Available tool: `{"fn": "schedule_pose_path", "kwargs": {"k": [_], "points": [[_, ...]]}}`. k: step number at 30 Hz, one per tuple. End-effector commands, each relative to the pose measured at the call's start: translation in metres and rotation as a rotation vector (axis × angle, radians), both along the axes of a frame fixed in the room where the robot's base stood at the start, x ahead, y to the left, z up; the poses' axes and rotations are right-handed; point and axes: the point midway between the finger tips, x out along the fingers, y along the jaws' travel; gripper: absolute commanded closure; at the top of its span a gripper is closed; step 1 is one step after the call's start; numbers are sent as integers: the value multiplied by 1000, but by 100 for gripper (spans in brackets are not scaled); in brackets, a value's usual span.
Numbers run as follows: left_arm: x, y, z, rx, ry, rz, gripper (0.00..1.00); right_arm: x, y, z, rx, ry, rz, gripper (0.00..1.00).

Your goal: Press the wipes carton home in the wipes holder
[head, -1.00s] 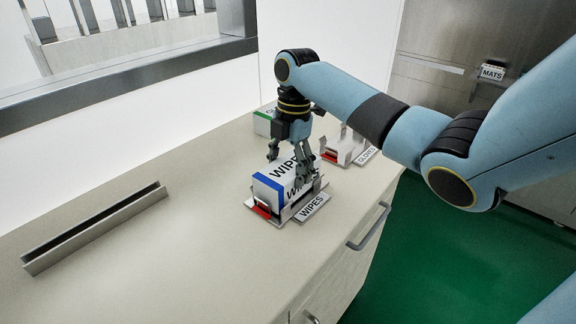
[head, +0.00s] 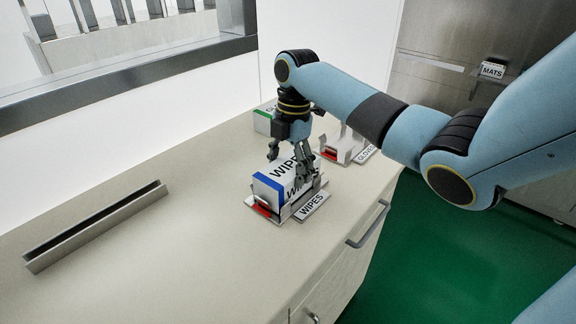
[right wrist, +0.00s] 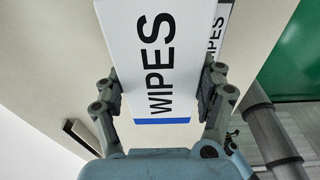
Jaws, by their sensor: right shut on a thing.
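The wipes carton (head: 270,191), white with a blue edge, sits in the wipes holder (head: 285,216), a metal frame with red parts at its front and a WIPES plate on its right. My right gripper (head: 290,165) is above the carton with its fingers down on both sides, shut on it. In the right wrist view the carton (right wrist: 158,60) lies between the two fingers (right wrist: 160,95). Whether the carton touches the holder's floor is hidden. My left gripper is not in view.
A gloves holder (head: 345,148) and a green-edged white carton (head: 263,121) stand behind. A metal channel (head: 95,226) lies on the counter at left. The counter (head: 190,270) in front is clear; its right edge has a drawer handle (head: 368,226).

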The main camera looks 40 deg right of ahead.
Motion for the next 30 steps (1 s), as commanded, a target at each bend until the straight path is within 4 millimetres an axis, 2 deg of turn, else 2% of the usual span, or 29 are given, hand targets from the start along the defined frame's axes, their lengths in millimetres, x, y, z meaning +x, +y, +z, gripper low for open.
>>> {"fn": "schedule_pose_path", "kwargs": {"k": [24,25,30], "points": [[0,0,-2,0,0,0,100,0,0,-4,0,-1,0,73],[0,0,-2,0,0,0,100,0,0,-4,0,-1,0,28],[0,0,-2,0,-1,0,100,0,0,-4,1,0,0,6]]}}
